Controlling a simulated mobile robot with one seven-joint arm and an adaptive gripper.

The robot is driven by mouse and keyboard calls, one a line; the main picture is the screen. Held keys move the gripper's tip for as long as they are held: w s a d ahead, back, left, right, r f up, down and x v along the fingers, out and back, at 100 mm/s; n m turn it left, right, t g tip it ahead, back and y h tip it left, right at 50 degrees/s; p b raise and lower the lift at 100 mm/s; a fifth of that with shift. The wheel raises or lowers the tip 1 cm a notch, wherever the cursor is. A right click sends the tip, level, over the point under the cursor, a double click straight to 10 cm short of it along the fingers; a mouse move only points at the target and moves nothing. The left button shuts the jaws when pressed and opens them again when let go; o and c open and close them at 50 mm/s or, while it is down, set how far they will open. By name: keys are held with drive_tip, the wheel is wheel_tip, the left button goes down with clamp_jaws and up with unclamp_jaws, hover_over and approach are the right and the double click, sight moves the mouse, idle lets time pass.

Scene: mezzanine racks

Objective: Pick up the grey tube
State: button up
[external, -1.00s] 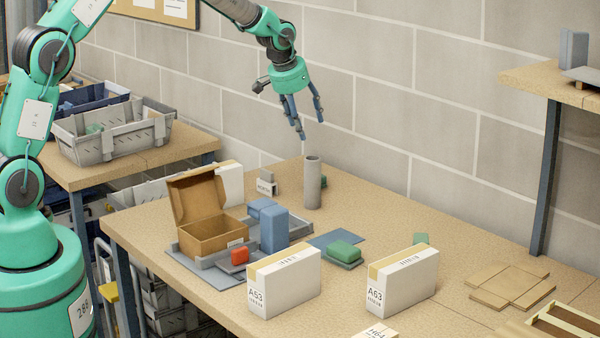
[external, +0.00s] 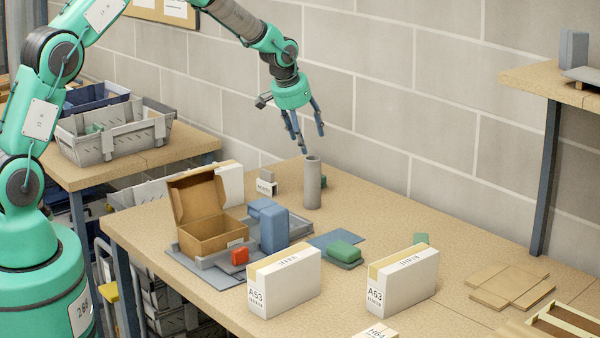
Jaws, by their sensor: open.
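The grey tube (external: 312,184) stands upright on the wooden table, toward its back edge near the wall. Its open top end faces up. My gripper (external: 312,145) is open and empty, with its blue fingers pointing down just above the tube's top. The fingertips look close to the tube's rim, but I cannot tell from this view whether they line up with it in depth.
Left of the tube are a small label holder (external: 266,186), an open cardboard box (external: 208,222) and blue blocks (external: 273,230). A green block (external: 344,249) and white A63 cartons (external: 284,281) (external: 403,279) stand in front.

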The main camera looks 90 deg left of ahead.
sight(312, 163)
drive_tip(key=shift+x, duration=2.35)
drive_tip(key=x, duration=0.5)
drive_tip(key=shift+a, duration=0.15)
drive_tip(key=c, duration=1.2)
